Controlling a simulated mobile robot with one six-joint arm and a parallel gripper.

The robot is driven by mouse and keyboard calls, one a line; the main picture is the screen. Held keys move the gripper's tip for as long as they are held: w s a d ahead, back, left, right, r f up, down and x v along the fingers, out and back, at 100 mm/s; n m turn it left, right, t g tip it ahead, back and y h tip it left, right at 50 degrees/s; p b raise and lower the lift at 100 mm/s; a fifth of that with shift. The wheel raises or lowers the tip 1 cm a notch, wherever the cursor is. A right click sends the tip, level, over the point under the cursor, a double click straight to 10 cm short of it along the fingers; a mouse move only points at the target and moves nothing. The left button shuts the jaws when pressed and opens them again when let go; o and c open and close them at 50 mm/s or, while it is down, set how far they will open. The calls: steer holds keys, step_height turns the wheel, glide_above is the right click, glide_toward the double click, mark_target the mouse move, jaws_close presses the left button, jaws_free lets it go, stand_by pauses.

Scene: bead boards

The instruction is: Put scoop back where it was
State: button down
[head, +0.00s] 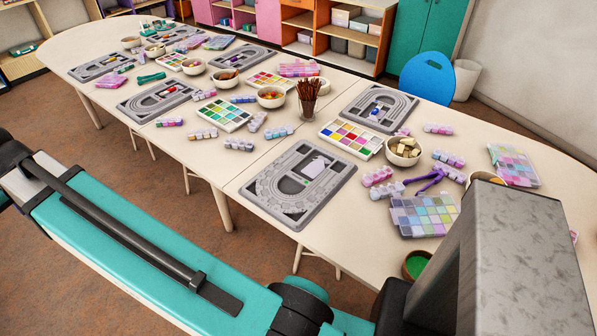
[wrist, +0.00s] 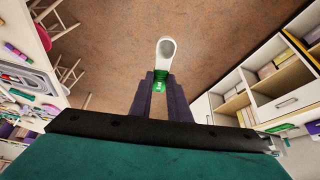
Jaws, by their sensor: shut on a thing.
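My gripper (wrist: 161,80) is shut on the scoop (wrist: 167,47) in the wrist view. The scoop has a pale, white-rimmed, elongated bowl pointing away from the jaws and a green handle between the two dark fingers. Bare brown floor shows behind the scoop, so it is held clear of any surface. In the head view the scoop and the jaws are not seen; my arm fills the lower part. The spot where the scoop lay before cannot be told from these frames.
A long cream table (head: 222,160) holds grey bead boards (head: 270,205), colour trays, bowls (head: 403,150) and a cup of brown sticks (head: 308,100). A bowl with green contents (head: 416,264) stands near my arm. Open shelves (wrist: 262,95) and stools (wrist: 65,20) flank the floor in the wrist view.

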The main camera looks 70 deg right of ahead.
steer(key=s+d+f+m+g+h+b, duration=0.1)
steer(key=s+d+f+m, duration=0.35)
steer(key=d, duration=0.65)
steer(key=s+d+f+m+g+h, duration=0.15)
steer(key=s+d+f+m, duration=0.3)
steer(key=d, duration=0.65)
steer(key=s+d+f+m+g+h+b, duration=0.1)
steer(key=s+d+f+m+h, duration=0.25)
steer(key=d, duration=0.75)
steer(key=s+d+f+m+g, duration=0.1)
steer(key=s+d+f+m, duration=0.2)
steer(key=s+d, duration=0.3)
steer(key=s+d+f+m+g+y+b, duration=0.1)
steer(key=s+d+m, duration=0.4)
steer(key=s, duration=0.7)
steer(key=s+d+f+m+g+y+b, duration=0.1)
steer(key=s+d+f+m+g, duration=0.1)
steer(key=s+d+f+m, duration=0.2)
steer(key=shift+s+d+f+m+g, duration=0.1)
steer(key=shift+s+d+f, duration=0.15)
steer(key=shift+s+d, duration=0.55)
steer(key=shift+s+d+f+m+g, duration=0.15)
steer(key=shift+s+d+f, duration=0.15)
steer(key=shift+s, duration=0.95)
steer(key=shift+s+d+f+g, duration=0.1)
steer(key=shift+s+d+f, duration=0.1)
steer(key=shift+s+d, duration=0.6)
steer(key=shift+s+a, duration=0.2)
